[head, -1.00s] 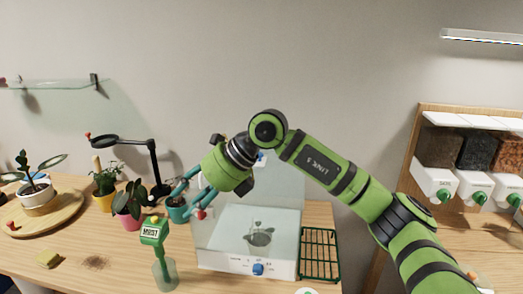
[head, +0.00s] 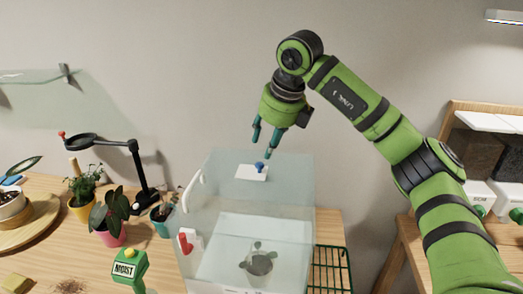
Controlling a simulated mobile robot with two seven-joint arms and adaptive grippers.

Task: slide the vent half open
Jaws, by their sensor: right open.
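The vent shows as a white plate (head: 250,174) with a blue knob (head: 260,167), on the upper part of a clear box (head: 215,215). I cannot tell how far the vent is open. My right gripper (head: 262,149) points down just above the blue knob. Its teal fingers are apart with nothing between them; one fingertip comes close to the knob, and I cannot tell if it touches. My left gripper is out of view.
The box has a white handle (head: 193,189) and holds a small plant (head: 259,262). A green rack (head: 331,270) lies to its right. Potted plants, a black magnifier stand (head: 138,165) and a green moisture meter (head: 129,268) stand to the left.

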